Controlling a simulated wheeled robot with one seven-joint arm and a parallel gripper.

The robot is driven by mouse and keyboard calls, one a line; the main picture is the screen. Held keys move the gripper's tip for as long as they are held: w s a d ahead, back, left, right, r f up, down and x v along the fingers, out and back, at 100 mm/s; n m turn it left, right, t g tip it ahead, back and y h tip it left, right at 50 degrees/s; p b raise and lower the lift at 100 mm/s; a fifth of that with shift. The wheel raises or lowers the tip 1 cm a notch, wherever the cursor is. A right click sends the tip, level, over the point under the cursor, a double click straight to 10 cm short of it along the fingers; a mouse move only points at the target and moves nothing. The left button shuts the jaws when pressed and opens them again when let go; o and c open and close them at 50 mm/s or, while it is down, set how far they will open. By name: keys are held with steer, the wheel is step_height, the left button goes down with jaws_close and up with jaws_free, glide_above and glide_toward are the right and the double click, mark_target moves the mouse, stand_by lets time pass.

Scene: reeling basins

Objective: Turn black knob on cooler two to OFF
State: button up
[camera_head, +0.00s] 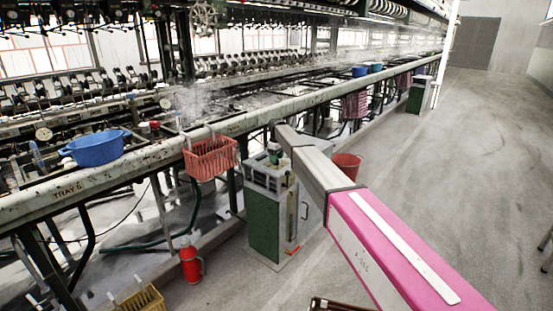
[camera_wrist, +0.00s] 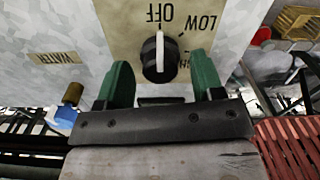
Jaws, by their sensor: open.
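In the wrist view the black knob (camera_wrist: 150,62) has a white line across its face and sits on a tan dial plate (camera_wrist: 122,22). OFF and LOW appear upside down; a third label is partly hidden by a finger. The line runs nearly upright in the picture, with one end towards OFF. My gripper (camera_wrist: 161,62) is open, its green fingers on either side of the knob with gaps visible. In the head view my gripper (camera_head: 275,151) is small, over the top of the near green-and-grey cooler (camera_head: 264,225). Its number is not readable, and the knob is hidden there.
A red basket (camera_head: 211,158) hangs on the bench rail left of the cooler. A red bucket (camera_head: 346,167) stands behind my arm. A red flask (camera_head: 190,262) stands on the floor. Another green cooler (camera_head: 417,97) is farther along.

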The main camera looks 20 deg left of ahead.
step_height(320, 180, up, 11)
steer(key=shift+f, duration=0.15)
stand_by(0.4)
steer(key=s+d+f+m, duration=0.2)
steer(key=s+d+f, duration=0.35)
steer(key=d, duration=0.55)
steer(key=s+d+f+m, duration=0.3)
steer(key=s+d+f, duration=0.25)
steer(key=d, duration=0.65)
steer(key=s+d+f+m, duration=0.2)
steer(key=s+d+f, duration=0.35)
steer(key=d, duration=0.55)
steer(key=s+d+f+m, duration=0.2)
steer(key=s+d+m, duration=0.2)
steer(key=s+d, duration=0.6)
steer(key=s+d+f+m, duration=0.3)
steer(key=s+d, duration=0.8)
steer(key=s, duration=0.4)
steer(key=shift+s+f+m, duration=0.35)
steer(key=shift+m, duration=0.35)
